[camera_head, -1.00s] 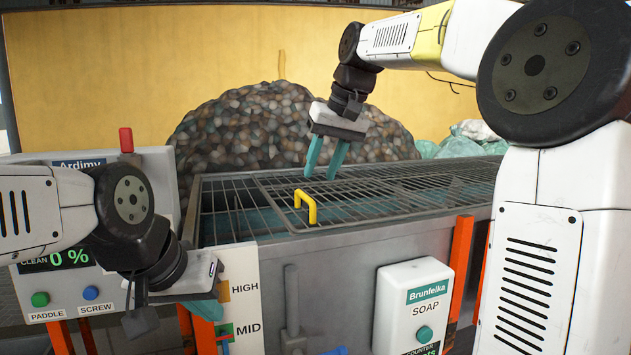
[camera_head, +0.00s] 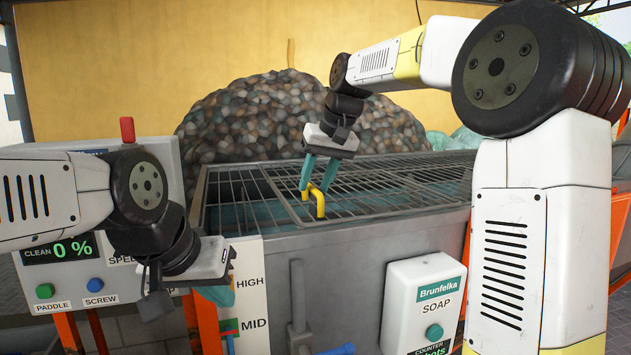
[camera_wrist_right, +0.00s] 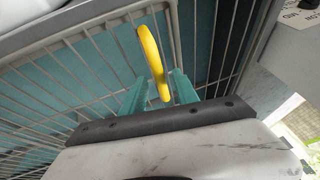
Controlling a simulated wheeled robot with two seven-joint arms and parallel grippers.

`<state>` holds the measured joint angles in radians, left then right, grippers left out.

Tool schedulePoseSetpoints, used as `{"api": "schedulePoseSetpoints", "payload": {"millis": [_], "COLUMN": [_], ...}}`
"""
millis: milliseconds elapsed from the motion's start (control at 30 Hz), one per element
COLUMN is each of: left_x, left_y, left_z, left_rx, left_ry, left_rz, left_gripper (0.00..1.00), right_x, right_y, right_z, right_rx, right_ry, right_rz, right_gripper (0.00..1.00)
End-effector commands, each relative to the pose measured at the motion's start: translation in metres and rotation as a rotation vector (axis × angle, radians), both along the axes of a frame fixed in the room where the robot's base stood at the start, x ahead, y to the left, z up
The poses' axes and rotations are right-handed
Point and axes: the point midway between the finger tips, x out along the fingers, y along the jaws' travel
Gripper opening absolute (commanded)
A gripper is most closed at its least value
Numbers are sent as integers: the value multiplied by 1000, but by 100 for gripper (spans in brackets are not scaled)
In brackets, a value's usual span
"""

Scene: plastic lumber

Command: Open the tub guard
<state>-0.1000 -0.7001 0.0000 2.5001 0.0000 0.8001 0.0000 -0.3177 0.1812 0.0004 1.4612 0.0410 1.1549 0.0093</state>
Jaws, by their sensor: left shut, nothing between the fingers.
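The tub guard (camera_head: 375,187) is a grey wire grid lying flat over the tub (camera_head: 345,245). A yellow handle (camera_head: 319,203) stands up from its near left part. My right gripper (camera_head: 317,189) is open, with its teal fingers pointing down at the handle. In the right wrist view the yellow handle (camera_wrist_right: 152,62) rises between the two open teal fingertips (camera_wrist_right: 158,80), and I see no clear grip on it. My left gripper (camera_head: 190,300) is low at the left, beside the tub's front wall. Its teal fingers are partly hidden by its own body.
A control box (camera_head: 70,277) with green and blue buttons and a red-topped post (camera_head: 127,130) stands at the left. A white soap dispenser (camera_head: 425,300) is on the tub's front. A heap of dark lumps (camera_head: 250,115) rises behind the tub.

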Motion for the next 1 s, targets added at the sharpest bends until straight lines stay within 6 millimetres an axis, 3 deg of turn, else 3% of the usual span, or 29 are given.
{"api": "schedulePoseSetpoints", "payload": {"millis": [100, 300, 1000], "left_x": [0, 0, 0], "left_y": [0, 0, 0], "left_z": [0, 0, 0], "left_rx": [0, 0, 0], "left_ry": [0, 0, 0], "left_rz": [0, 0, 0], "left_gripper": [0, 0, 0], "right_x": [0, 0, 0], "right_y": [0, 0, 0], "right_z": [0, 0, 1], "right_rx": [0, 0, 0], "right_ry": [0, 0, -1], "right_rz": [0, 0, 0], "right_gripper": [36, 0, 0]}}
